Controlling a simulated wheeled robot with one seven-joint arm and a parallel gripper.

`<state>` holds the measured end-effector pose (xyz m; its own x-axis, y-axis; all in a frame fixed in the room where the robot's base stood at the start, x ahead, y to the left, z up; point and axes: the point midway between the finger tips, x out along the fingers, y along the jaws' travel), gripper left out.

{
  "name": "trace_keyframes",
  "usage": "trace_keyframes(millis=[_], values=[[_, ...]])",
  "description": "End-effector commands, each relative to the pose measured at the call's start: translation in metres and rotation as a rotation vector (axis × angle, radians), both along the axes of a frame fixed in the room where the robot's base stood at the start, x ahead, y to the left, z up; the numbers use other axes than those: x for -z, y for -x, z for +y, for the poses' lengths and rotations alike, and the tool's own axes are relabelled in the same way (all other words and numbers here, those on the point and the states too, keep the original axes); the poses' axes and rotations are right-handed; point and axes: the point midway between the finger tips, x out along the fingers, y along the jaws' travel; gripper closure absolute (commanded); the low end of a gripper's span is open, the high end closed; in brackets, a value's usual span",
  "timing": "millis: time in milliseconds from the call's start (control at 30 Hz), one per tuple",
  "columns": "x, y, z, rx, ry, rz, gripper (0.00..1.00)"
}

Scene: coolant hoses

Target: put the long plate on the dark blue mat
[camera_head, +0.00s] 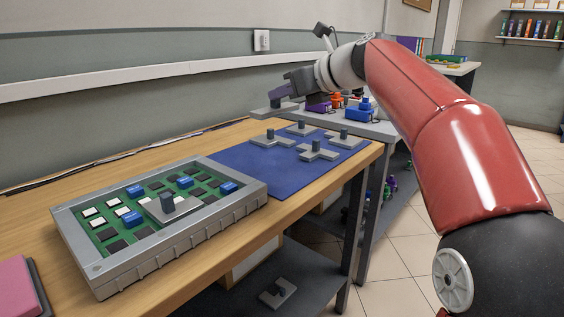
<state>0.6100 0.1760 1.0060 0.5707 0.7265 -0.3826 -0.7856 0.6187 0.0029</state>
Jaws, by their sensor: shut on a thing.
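My gripper (282,93) is shut on the dark knob of a flat grey plate (262,111), which looks like the long plate. The gripper is at the far end of the wooden table, and the held plate shows just above the back edge of the dark blue mat (275,180) in the picture. Its height over the mat is hard to judge. Several grey plates with dark knobs lie on the mat, among them a cross-shaped one (317,155). Part of the held plate's knob is hidden by the fingers.
A grey tray (180,246) with a green board, white, dark and blue blocks and a knobbed plate (153,208) stands nearer on the table. Another knobbed plate (284,289) lies on the lower shelf. The mat's near left part is bare. A grey side table with coloured parts stands behind.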

Motion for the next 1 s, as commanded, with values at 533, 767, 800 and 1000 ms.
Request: trace_keyframes(millis=[533,767,800,1000], values=[[0.109,0.0,0.0,0.0,-0.001,-0.001,1.0],[0.137,0.0,0.0,-0.001,0.0,0.002,1.0],[0.144,0.0,0.0,0.001,0.0,0.002,1.0],[0.151,0.0,0.0,0.0,0.0,-0.001,1.0]])
